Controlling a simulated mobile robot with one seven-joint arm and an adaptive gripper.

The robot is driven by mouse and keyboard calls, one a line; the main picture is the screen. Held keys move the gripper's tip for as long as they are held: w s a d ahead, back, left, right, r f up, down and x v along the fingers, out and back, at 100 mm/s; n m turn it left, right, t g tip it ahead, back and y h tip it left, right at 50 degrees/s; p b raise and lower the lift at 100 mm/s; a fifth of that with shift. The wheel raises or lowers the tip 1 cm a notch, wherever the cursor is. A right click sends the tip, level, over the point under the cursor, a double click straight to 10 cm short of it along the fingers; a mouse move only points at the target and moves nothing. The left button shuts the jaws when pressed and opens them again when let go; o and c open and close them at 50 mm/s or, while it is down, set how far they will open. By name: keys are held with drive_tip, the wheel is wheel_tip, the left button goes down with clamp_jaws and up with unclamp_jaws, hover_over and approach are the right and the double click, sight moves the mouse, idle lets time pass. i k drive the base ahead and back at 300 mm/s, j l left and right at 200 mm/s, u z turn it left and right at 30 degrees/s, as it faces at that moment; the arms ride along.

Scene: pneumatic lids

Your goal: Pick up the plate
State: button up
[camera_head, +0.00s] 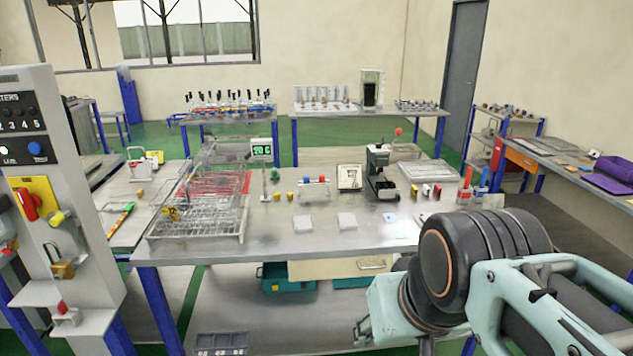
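Two small pale square plates lie flat on the metal workbench (270,238), near its front half. One is the left plate (303,223) and the other is the right plate (347,221), with a gap between them. I cannot tell which one the task means. Nothing touches either of them. My arm fills the lower right of the view, in front of and to the right of the plates.
A wire rack (200,218) stands on the bench's left, and a microscope-like device (380,172) behind the plates to the right. Small coloured parts stand along the back. A control panel (50,190) rises at the far left. Bench top around the plates is clear.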

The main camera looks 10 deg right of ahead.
sight(346, 220)
drive_tip(key=z, duration=0.45)
drive_tip(key=i+j+z, duration=0.1)
drive_tip(key=j+z, duration=0.5)
drive_tip(key=j, duration=0.15)
drive_tip(key=j+z, duration=0.4)
drive_tip(key=j, duration=2.5)
drive_tip(key=z, duration=0.05)
